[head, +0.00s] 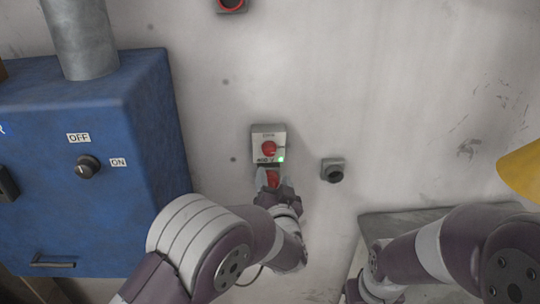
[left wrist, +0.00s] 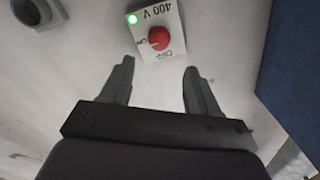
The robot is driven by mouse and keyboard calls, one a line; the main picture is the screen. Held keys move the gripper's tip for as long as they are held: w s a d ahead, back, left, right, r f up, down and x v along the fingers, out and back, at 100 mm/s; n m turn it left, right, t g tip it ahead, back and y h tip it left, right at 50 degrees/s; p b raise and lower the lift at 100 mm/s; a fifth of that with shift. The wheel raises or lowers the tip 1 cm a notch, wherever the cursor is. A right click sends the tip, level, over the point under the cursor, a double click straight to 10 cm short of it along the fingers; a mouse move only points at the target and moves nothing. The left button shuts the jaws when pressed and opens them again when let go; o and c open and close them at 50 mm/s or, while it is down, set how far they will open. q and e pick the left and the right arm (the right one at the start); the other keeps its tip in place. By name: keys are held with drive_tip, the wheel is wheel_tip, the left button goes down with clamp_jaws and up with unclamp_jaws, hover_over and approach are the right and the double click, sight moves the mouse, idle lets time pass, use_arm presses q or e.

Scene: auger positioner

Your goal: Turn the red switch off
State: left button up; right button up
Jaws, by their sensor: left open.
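The red switch (head: 269,148) is a round red knob on a small pale box (head: 262,131) fixed to the wall. A green lamp (head: 281,159) glows at the box's lower right corner. In the left wrist view the red knob (left wrist: 158,38) lies just beyond the fingertips, with "400 V", ON and OFF lettering around it. Which mark the knob points to is too small to tell. My left gripper (left wrist: 158,72) is open and empty, its fingers pointing at the box, apart from the knob. In the head view it (head: 268,182) is just below the box. My right gripper is out of view.
A blue cabinet (head: 150,110) with a black OFF/ON knob (head: 88,167) stands at the left. A grey socket (head: 333,170) is on the wall right of the box. A red-ringed fitting (head: 231,5) is at the top.

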sight(270, 153)
use_arm(q)
drive_tip(key=w, duration=0.3)
drive_tip(key=w+p, duration=0.1)
drive_tip(key=w, duration=0.2)
drive_tip(key=w+a+p, duration=0.1)
drive_tip(key=w, duration=0.2)
drive_tip(key=shift+w, duration=0.15)
drive_tip(key=shift+w+d, duration=0.1)
drive_tip(key=shift+w, duration=0.3)
drive_tip(key=c, duration=1)
